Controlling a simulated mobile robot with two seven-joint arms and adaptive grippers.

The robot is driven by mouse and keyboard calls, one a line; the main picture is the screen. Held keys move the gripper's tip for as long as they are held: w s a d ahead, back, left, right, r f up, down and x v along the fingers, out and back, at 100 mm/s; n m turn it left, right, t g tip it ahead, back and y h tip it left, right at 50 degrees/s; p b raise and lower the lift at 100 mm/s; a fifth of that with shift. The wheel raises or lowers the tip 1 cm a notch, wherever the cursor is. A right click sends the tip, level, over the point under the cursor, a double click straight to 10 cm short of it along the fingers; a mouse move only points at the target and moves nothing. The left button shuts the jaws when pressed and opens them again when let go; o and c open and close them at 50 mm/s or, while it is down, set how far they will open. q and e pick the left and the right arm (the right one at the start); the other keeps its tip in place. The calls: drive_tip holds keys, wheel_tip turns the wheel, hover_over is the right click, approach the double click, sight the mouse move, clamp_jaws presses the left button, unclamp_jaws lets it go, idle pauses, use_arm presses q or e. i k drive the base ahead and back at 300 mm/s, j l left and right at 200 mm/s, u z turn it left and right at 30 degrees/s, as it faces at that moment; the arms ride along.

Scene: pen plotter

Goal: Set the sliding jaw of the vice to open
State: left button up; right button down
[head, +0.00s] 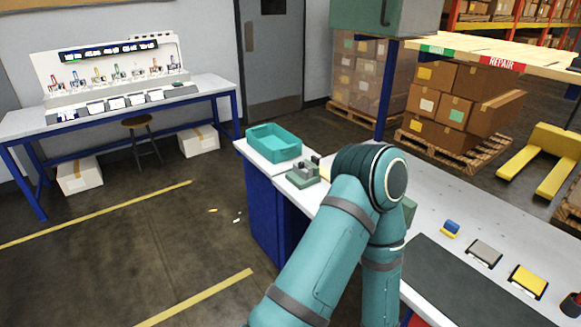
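A small green fixture with a dark grey upper part, which looks like the vice (304,176), stands on the light workbench (270,169) just right of the teal tray. It is too small to tell how far its sliding jaw stands from the other jaw. One of my teal arms rises from the bottom centre, bends at its elbow right of the vice and hides part of the bench. Neither of my grippers shows.
A teal tray (273,144) sits at the bench's far left end. A dark mat (468,284), a blue and yellow block (450,228), a grey pad (485,253) and a yellow pad (528,281) lie to the right. Green material (409,209) shows partly behind my arm.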

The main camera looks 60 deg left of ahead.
sight(299, 168)
drive_tip(key=u, duration=1.75)
drive_tip(key=z, duration=0.45)
drive_tip(key=i+j+z, duration=0.3)
drive_tip(key=z, duration=0.15)
drive_tip(key=i+j+z, duration=0.2)
drive_tip(key=j+z, duration=0.25)
drive_tip(key=i+j+z, duration=0.1)
drive_tip(key=j, duration=0.2)
drive_tip(key=i+j, duration=0.15)
drive_tip(key=j, duration=0.15)
drive_tip(key=i+j+z, duration=0.15)
drive_tip(key=j, duration=0.15)
